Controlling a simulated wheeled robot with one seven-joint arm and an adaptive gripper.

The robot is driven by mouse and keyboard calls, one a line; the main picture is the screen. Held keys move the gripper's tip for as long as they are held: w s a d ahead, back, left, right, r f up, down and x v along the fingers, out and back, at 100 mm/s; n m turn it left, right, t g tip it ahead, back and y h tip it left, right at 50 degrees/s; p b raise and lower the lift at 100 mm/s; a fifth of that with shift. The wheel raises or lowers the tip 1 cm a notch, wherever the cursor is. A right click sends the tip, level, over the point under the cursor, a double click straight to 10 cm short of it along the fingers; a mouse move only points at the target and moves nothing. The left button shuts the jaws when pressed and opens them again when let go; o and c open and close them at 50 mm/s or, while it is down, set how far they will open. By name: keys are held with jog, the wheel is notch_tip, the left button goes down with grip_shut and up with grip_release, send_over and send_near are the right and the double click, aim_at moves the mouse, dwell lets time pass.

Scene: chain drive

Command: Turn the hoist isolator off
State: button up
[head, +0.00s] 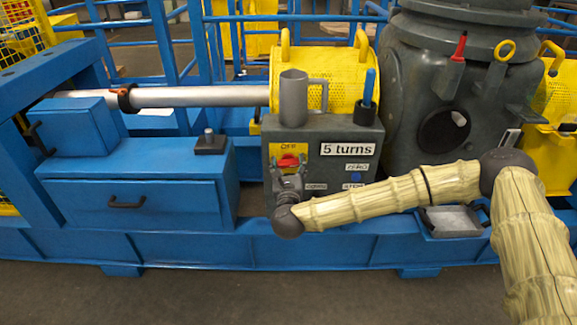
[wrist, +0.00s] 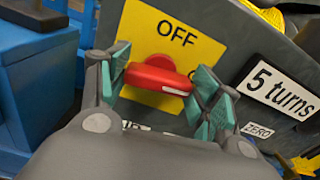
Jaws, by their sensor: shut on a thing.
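The hoist isolator is a red rotary handle (head: 288,160) on a yellow plate (head: 276,151) marked OFF, on the front of a dark grey box. In the wrist view the red handle (wrist: 158,78) lies across the space between my fingers, below the word OFF. My gripper (head: 289,174) reaches the handle from the front and below. In the wrist view my gripper (wrist: 165,85) is shut on the handle, one teal pad at each end.
A grey mug (head: 293,97) and a dark cup with a blue-handled tool (head: 368,92) stand on top. A blue drawer cabinet (head: 133,204) is to the left.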

jog(key=n, duration=0.4)
jog(key=shift+a+r, duration=0.1)
jog(key=n+p, duration=0.1)
jog(key=n, duration=0.3)
jog(key=n+p, duration=0.1)
jog(key=n, duration=0.3)
jog(key=shift+a, duration=0.15)
jog(key=shift+f+n+p, duration=0.15)
jog(key=shift+n+p, duration=0.1)
jog(key=shift+n, duration=0.8)
jog(key=shift+f+n+p, duration=0.1)
jog(key=shift+n+p, duration=0.15)
jog(key=shift+n, duration=0.8)
jog(key=o, duration=1)
jog(key=s, duration=1.2)
